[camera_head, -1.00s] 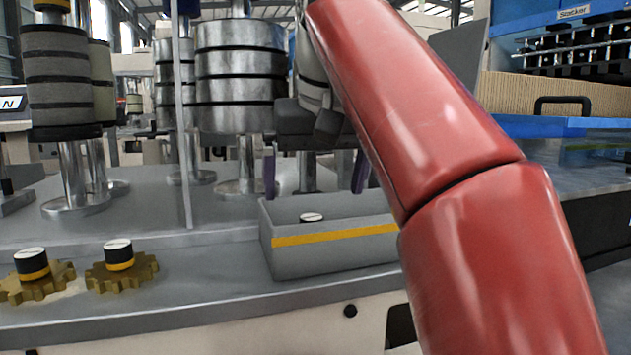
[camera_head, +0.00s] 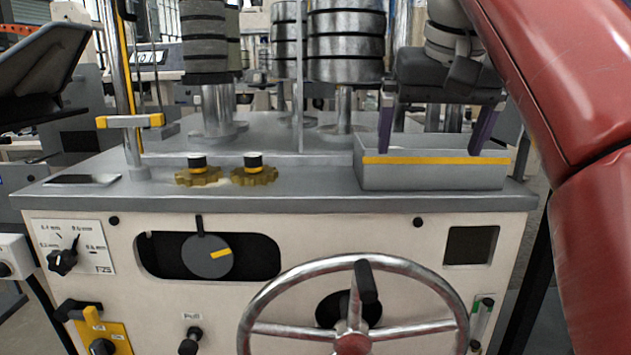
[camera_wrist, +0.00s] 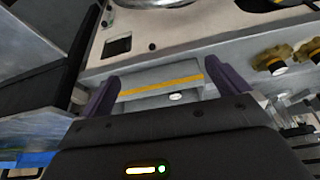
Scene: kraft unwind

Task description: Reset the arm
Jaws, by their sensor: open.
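My gripper (camera_head: 434,146) is open, its two purple fingers pointing down over the grey bin (camera_head: 431,176) with a yellow stripe. The fingers are spread apart with nothing held between them. The red arm comes in from the right of the head view. In the wrist view my gripper (camera_wrist: 165,88) shows both fingers on either side of the bin (camera_wrist: 160,76). A small white-topped piece (camera_wrist: 177,97) lies inside the bin. In the head view the bin's front wall hides its inside.
Two brass gears with black knobs, a left one (camera_head: 198,178) and a right one (camera_head: 254,176), sit left of the bin. Metal rolls (camera_head: 345,45) stand behind. A handwheel (camera_head: 290,300) and a dial (camera_head: 207,257) are on the machine's front.

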